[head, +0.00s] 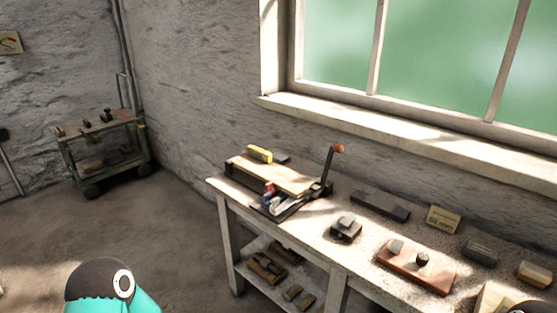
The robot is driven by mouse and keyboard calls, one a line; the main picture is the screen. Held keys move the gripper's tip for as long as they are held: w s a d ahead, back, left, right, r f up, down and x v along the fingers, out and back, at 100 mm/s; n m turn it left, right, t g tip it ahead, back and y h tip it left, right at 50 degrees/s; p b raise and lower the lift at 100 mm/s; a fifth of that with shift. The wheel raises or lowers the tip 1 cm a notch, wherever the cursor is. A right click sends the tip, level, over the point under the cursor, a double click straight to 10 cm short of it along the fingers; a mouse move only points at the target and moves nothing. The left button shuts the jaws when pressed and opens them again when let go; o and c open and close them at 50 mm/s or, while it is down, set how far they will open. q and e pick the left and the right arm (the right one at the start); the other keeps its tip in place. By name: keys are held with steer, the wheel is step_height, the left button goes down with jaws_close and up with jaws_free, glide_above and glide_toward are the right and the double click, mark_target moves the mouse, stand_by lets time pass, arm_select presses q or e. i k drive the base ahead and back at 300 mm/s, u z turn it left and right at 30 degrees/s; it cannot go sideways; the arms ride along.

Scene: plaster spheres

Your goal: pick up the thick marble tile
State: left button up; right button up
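I cannot pick out a thick marble tile for certain. The workbench (312,238) under the window holds several small blocks. One is a dark grey block (345,234) with a lighter piece on top, near the bench's front edge. A small grey piece (396,247) lies on a reddish board (415,272), beside a dark knob-like piece (422,259). A long dark grey bar (380,206) lies nearer the wall.
A wooden board with a yellow block (259,154) and a lever tool with an orange knob (338,149) fill the bench's left end. A labelled box (443,219) stands near the wall. A lower shelf (262,252) holds blocks. A green cart (105,140) stands far left; floor between is clear.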

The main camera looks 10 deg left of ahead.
mark_target(280, 158)
steer(key=z, duration=0.95)
steer(key=i, duration=0.15)
steer(key=u, duration=3)
steer(key=i, duration=2.3)
steer(key=u, duration=0.9)
steer(key=i, duration=0.15)
steer(key=z, duration=3.2)
